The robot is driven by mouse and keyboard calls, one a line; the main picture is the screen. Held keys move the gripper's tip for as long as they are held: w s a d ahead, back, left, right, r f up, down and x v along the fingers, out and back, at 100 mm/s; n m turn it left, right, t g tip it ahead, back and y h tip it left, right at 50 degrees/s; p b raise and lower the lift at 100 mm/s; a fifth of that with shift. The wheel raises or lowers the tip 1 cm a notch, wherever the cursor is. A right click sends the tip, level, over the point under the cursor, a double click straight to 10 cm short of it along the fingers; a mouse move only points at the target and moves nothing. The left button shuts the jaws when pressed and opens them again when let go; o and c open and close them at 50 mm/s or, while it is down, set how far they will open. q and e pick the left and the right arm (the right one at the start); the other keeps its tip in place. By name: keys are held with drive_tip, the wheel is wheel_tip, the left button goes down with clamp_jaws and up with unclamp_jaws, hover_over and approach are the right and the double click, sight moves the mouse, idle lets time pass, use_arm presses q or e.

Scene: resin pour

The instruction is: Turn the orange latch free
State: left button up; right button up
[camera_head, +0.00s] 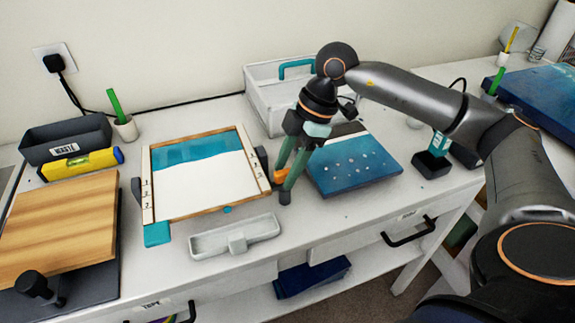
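The orange latch (281,176) is a small piece at the right side of a wood-edged frame (246,166). The frame lies flat on the white table, holding a panel that is teal at the top and white below. My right gripper (282,186) points down at the latch, its green fingers with dark tips close around or against it. The fingers partly cover the latch, so I cannot tell whether they grip it. My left gripper is out of view.
A white tray (209,246) lies in front of the frame. A blue board (365,178) is right of my gripper, with a white crate (262,99) behind. A wooden board (60,220), yellow level (88,164) and grey waste bin (40,148) stand left.

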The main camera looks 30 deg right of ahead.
clamp_jaws()
idle(0.3)
drive_tip(key=shift+r, duration=0.1)
drive_tip(key=n+p, duration=0.1)
drive_tip(key=n, duration=0.1)
drive_tip(key=n+g+p, duration=0.1)
drive_tip(key=n+p, duration=0.1)
drive_tip(key=shift+w+r+g, duration=0.15)
drive_tip(key=shift+g, duration=0.15)
drive_tip(key=n+g+p, duration=0.1)
drive_tip(key=n+p, duration=0.1)
drive_tip(key=n, duration=0.1)
drive_tip(key=shift+w+n, duration=0.1)
drive_tip(key=shift+n, duration=0.2)
drive_tip(key=n+g+p, duration=0.1)
drive_tip(key=n, duration=0.1)
drive_tip(key=shift+w+a+n+h, duration=0.1)
drive_tip(key=shift+n+h, duration=0.2)
drive_tip(key=shift+h, duration=0.1)
drive_tip(key=shift+n+g+h, duration=0.3)
drive_tip(key=shift+n+g, duration=0.1)
drive_tip(key=shift+n, duration=0.6)
drive_tip(key=n+h, duration=0.1)
drive_tip(key=n, duration=0.1)
drive_tip(key=n+h, duration=0.1)
drive_tip(key=n, duration=0.2)
drive_tip(key=shift+w+a+n+g, duration=0.1)
drive_tip(key=shift+n+g, duration=0.2)
drive_tip(key=shift+g, duration=0.1)
